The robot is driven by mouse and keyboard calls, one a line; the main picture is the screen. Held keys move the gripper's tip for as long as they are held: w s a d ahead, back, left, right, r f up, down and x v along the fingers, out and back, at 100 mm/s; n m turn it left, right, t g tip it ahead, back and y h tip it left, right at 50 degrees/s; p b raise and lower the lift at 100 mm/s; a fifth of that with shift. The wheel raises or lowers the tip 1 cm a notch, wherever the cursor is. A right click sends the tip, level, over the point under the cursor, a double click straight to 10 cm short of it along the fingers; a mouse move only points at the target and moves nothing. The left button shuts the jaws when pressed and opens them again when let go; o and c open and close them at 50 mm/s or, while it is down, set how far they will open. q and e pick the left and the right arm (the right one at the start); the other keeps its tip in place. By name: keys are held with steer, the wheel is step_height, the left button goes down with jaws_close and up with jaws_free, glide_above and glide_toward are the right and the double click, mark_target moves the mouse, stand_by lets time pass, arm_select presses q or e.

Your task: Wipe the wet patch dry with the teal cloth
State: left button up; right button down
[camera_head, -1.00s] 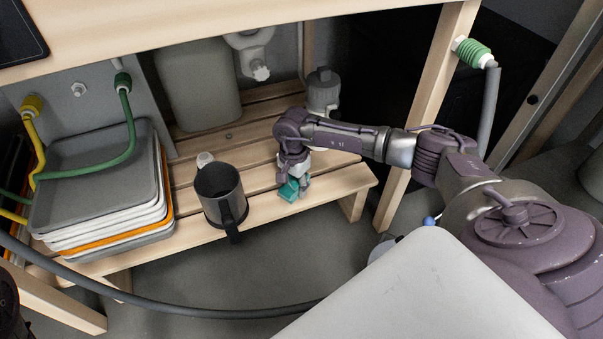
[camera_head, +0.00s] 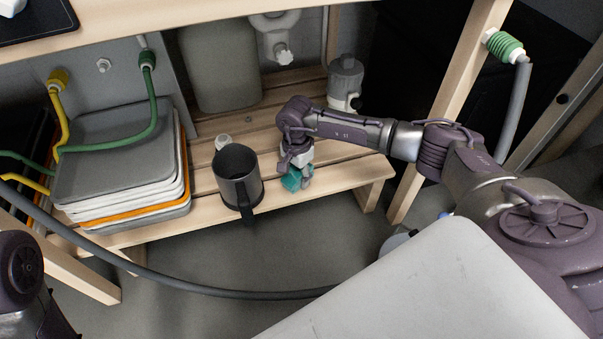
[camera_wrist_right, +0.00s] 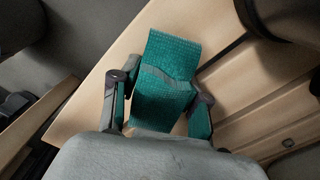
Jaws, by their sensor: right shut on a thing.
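The teal cloth (camera_head: 291,181) is in my right gripper (camera_head: 298,172), at the front edge of the slatted wooden shelf (camera_head: 340,174). In the right wrist view the cloth (camera_wrist_right: 172,55) shows folded between the two fingers of the right gripper (camera_wrist_right: 160,90), over or on the pale wood slat (camera_wrist_right: 95,100). I cannot tell whether the cloth touches the wood. I cannot make out the wet patch in either view. My left gripper is not in view; only part of my left arm shows at the lower left.
A dark mug (camera_head: 238,172) stands on the shelf just left of my right gripper, its handle towards the front. A stack of trays (camera_head: 125,165) fills the shelf's left end. A grey bottle (camera_head: 346,80) stands behind. A dark hose (camera_head: 200,289) hangs across the front.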

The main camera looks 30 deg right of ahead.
mark_target(284, 179)
steer(key=shift+w+a, duration=0.25)
steer(key=shift+a, duration=0.7)
steer(key=shift+w+a, duration=0.2)
steer(key=shift+a, duration=0.75)
steer(key=shift+d, duration=0.15)
steer(key=shift+s+d, duration=0.25)
steer(key=shift+d, duration=0.65)
steer(key=shift+s+d, duration=0.25)
steer(key=shift+d, duration=0.65)
steer(key=shift+s+d+p, duration=0.2)
steer(key=shift+s+d, duration=0.05)
steer(key=shift+d, duration=0.7)
steer(key=shift+s+d+p, duration=0.2)
steer(key=shift+d, duration=0.7)
steer(key=shift+d, duration=0.15)
steer(key=shift+s+d, duration=0.2)
steer(key=shift+d, duration=0.65)
steer(key=shift+s+d, duration=0.2)
steer(key=shift+d, duration=0.65)
